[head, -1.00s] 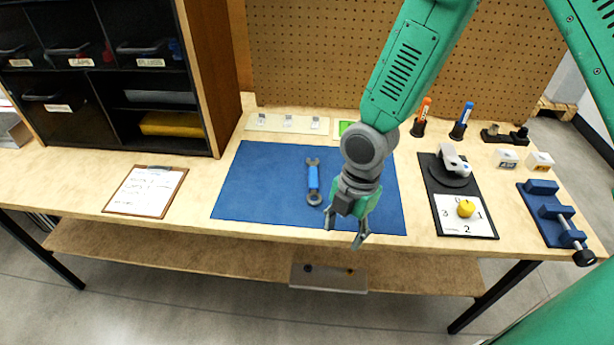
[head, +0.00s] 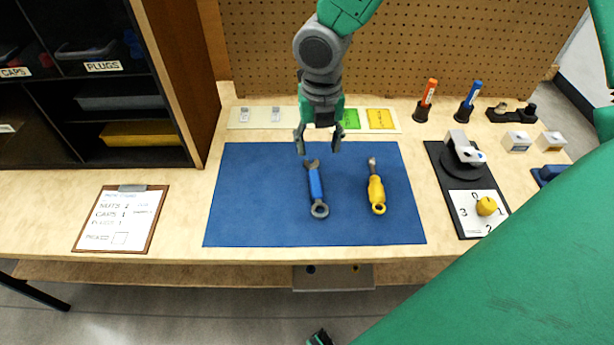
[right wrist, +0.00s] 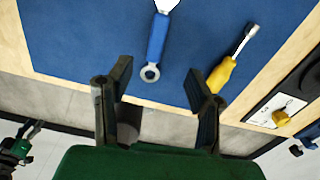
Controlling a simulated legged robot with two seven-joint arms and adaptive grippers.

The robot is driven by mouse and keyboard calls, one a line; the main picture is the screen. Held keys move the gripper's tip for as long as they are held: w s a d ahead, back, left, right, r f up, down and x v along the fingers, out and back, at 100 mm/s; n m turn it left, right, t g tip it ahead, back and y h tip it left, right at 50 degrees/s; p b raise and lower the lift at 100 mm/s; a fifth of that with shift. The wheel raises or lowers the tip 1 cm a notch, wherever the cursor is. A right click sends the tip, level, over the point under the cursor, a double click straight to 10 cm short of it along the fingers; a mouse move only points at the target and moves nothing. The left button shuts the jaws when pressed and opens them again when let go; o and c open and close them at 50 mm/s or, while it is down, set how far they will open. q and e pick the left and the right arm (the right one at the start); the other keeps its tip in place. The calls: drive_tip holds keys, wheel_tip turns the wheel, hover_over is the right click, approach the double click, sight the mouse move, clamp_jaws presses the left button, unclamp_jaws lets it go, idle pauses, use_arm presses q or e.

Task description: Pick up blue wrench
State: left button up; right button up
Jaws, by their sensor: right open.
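The blue wrench (head: 316,188) lies flat on the blue mat (head: 250,200), its open jaw toward the back and its ring end toward the front. My right gripper (head: 318,147) is open and empty, above the wrench's jaw end in the head view. In the right wrist view the wrench (right wrist: 157,38) is beyond and between the open fingers (right wrist: 155,88), its jaw cut off by the top edge. Part of my left gripper (head: 319,339) shows at the bottom edge of the head view; its opening is unclear.
A yellow screwdriver (head: 376,190) lies on the mat right of the wrench. A clipboard (head: 122,218) is at left, a dial stand (head: 460,165) at right. Marker holders (head: 467,112) stand at back right. The mat's left part is clear.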

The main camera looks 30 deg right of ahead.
hover_over(313, 181)
drive_tip(key=d, duration=0.2)
drive_tip(key=f, duration=0.5)
drive_tip(key=shift+s+f+b, duration=0.25)
drive_tip(key=shift+b, duration=0.15)
drive_tip(key=shift+a+f, duration=0.25)
drive_tip(key=shift+f, duration=0.1)
drive_tip(key=shift+w+a+f, duration=0.1)
drive_tip(key=shift+a, duration=0.15)
drive_tip(key=f, duration=0.1)
drive_tip(key=a+f+b, duration=0.1)
drive_tip(key=f, duration=0.1)
drive_tip(key=shift+w+a, duration=0.15)
drive_tip(key=shift+a, duration=0.05)
drive_tip(key=shift+w+d+f, duration=0.1)
drive_tip(key=shift+d+f, duration=0.1)
drive_tip(key=shift+f, duration=0.3)
drive_tip(key=shift+d+f, duration=0.15)
drive_tip(key=shift+f, duration=0.3)
drive_tip(key=shift+d+f, duration=0.1)
drive_tip(key=shift+d, duration=0.35)
drive_tip(key=shift+a, duration=0.25)
clamp_jaws()
use_arm(q)
drive_tip(key=shift+s+f, duration=0.15)
drive_tip(key=shift+f, duration=0.95)
use_arm(e)
drive_tip(key=shift+a+r, duration=0.2)
drive_tip(key=shift+a, duration=0.15)
